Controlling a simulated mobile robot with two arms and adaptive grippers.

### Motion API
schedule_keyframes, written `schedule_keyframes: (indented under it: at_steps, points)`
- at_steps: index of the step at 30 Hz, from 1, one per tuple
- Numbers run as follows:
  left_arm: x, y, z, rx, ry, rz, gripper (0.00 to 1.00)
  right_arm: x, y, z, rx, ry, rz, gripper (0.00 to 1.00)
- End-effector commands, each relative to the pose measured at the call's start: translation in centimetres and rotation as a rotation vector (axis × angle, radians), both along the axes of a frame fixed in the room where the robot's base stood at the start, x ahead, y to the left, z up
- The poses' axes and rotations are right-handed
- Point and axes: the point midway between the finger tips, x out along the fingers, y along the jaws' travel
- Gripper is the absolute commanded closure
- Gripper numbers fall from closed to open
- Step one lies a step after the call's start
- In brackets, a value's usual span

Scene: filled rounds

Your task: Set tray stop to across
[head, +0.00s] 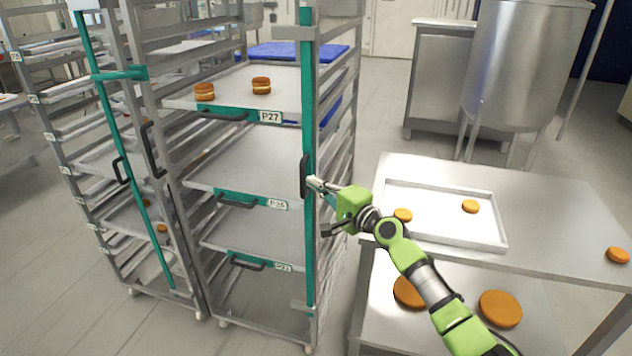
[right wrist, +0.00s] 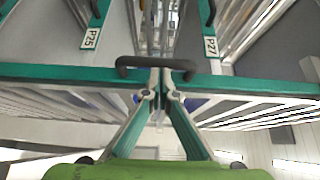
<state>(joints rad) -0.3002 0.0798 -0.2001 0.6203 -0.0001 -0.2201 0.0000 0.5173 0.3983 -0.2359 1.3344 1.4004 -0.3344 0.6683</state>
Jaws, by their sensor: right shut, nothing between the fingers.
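The tray stop is a tall teal bar (head: 309,120) standing upright along the right front post of the middle rack. It is beside the tray fronts. Its black handle (head: 304,177) is at mid height; in the right wrist view the handle (right wrist: 130,61) lies just beyond my fingertips, with the teal bar (right wrist: 60,75) running crosswise. My right gripper (head: 313,183) is shut and empty, with its tips at the bar close to the handle. In the right wrist view the gripper (right wrist: 161,88) overlaps the bar; I cannot tell whether it touches. My left gripper is out of view.
The rack holds trays on several levels; the top tray (head: 230,92) carries two filled rounds. A second rack (head: 100,140) with its own teal bar stands left. A steel table (head: 560,205) with a tray (head: 440,228) and rounds stands right, near my arm. Open floor lies in front.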

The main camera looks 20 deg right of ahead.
Motion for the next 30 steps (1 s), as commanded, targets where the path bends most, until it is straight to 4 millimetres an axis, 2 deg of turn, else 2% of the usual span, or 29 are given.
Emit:
schedule_keyframes:
  at_steps: [8,15,19,30]
  points:
    - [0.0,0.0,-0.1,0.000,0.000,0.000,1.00,0.1,0.1,0.0,0.000,0.000,0.000,1.00]
    - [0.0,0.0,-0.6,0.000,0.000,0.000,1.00,2.4,3.7,0.0,0.004,-0.002,0.002,1.00]
    - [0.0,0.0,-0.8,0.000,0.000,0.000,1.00,3.3,5.0,0.0,0.003,-0.001,0.002,1.00]
    - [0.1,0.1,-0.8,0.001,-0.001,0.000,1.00,3.4,5.1,0.0,-0.001,0.000,0.000,1.00]
